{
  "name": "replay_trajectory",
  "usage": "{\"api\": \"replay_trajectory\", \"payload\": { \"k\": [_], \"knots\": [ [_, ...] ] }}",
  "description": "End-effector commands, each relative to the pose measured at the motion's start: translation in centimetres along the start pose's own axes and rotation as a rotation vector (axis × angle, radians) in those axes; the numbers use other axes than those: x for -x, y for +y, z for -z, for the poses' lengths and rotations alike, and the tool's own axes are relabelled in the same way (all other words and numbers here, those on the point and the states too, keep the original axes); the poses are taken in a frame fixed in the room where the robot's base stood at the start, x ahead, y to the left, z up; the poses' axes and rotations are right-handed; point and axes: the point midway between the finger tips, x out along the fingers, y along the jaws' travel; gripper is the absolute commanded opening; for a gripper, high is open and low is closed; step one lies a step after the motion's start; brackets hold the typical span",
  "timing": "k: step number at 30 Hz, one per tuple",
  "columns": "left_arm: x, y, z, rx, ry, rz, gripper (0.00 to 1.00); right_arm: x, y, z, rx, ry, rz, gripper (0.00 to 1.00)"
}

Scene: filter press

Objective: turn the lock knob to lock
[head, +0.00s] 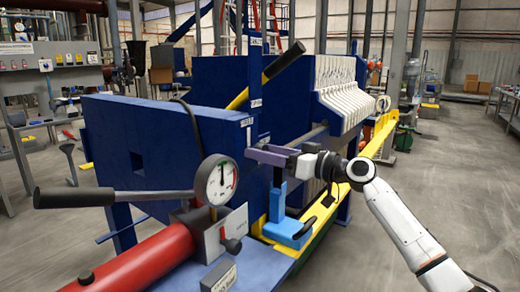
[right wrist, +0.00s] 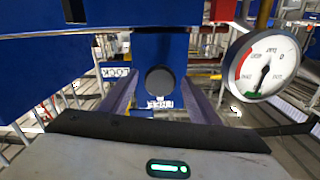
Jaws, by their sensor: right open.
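A round black knob (right wrist: 160,80), which looks like the lock knob, sits on a blue plate (right wrist: 150,48) in the right wrist view. My right gripper (right wrist: 160,98) is open. Its two purple fingers stand on either side of the knob, with a visible gap on each side; I cannot tell how far their tips reach past it. In the head view my right gripper (head: 262,152) points left at the blue press frame, beside a labelled blue post (head: 256,92). The knob cannot be made out there. My left gripper is not in view.
A pressure gauge (head: 217,182) stands left of the gripper, above a red cylinder (head: 150,262). A long black-handled lever (head: 85,197) reaches left. A yellow lever (head: 268,72) slants above the gripper. A blue bracket (head: 283,228) stands below it. Floor at right is clear.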

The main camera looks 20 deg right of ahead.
Motion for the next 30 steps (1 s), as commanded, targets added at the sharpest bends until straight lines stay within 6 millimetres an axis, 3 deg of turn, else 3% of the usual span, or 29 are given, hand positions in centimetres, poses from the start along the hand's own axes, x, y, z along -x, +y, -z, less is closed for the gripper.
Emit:
{"api": "replay_trajectory", "payload": {
  "k": [5, 14, 21, 30],
  "knots": [
    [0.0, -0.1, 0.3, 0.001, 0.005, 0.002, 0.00, -1.6, 0.0, 0.0, -0.001, 0.001, 0.000, 0.56],
    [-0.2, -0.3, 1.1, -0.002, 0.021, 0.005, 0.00, -1.8, 0.0, 0.0, 0.000, 0.000, -0.001, 0.56],
    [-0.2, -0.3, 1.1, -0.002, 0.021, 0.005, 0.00, -1.8, 0.0, -0.1, 0.000, 0.000, -0.001, 0.17],
    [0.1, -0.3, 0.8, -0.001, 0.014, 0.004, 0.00, -1.8, 0.0, -0.1, -0.030, -0.001, 0.000, 0.15]
  ]
}}
